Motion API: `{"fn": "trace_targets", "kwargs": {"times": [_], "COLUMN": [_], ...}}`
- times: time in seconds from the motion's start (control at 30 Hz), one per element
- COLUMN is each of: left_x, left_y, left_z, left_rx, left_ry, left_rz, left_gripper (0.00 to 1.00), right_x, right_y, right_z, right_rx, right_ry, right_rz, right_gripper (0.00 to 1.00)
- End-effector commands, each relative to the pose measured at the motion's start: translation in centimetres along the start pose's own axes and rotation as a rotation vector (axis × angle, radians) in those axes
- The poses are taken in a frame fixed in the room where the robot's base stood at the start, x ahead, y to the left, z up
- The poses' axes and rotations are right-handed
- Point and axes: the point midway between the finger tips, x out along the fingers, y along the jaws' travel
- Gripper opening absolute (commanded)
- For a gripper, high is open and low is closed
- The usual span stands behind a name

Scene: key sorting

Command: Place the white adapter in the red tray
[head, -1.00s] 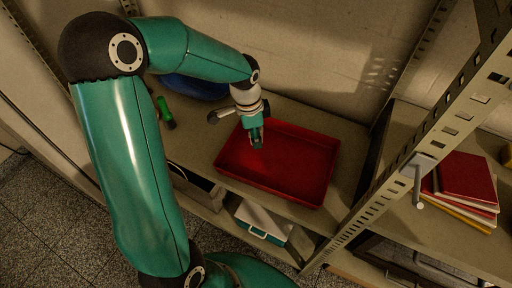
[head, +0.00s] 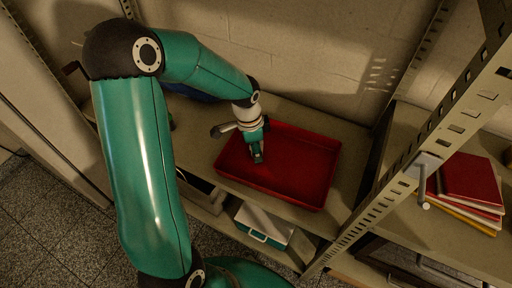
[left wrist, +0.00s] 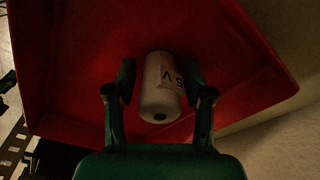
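The white adapter (left wrist: 162,88) is a small pale cylinder with dark lettering and a dark hole in its near end. In the head view my left gripper (head: 257,154) points down over the left part of the tray. The adapter is hard to make out there. My right gripper is out of view.
A metal shelf post (head: 400,185) stands right of the tray. Red and pale books (head: 469,184) lie on the right shelf. A white and teal box (head: 263,228) is on the lower shelf. The right part of the tray is empty.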

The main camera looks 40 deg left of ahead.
Motion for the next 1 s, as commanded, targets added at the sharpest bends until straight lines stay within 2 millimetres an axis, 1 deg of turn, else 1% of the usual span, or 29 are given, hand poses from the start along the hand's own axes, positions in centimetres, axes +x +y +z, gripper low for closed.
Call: {"fn": "trace_targets", "kwargs": {"times": [0.3, 0.47, 0.57, 0.9, 1.0], "left_x": [-0.1, -1.0, -2.5, -9.3, -10.8], "left_y": [0.0, -0.1, -0.1, -0.1, -0.1], "left_z": [0.0, 0.0, 0.0, 0.0, 0.0], "left_rx": [0.0, -0.001, 0.0, -0.002, -0.001], "left_ry": [0.0, 0.001, 0.001, 0.003, 0.002], "left_rz": [0.0, -0.002, -0.004, -0.005, -0.003], "left_gripper": [0.61, 0.61, 0.61, 0.61, 0.61], "right_x": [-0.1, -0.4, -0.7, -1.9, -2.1], "right_y": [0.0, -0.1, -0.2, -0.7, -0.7], "right_z": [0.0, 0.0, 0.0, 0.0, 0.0], "right_rx": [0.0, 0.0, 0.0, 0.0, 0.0], "right_ry": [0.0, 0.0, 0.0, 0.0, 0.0], "right_rz": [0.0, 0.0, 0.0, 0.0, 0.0], "right_gripper": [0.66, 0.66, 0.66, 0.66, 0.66]}}
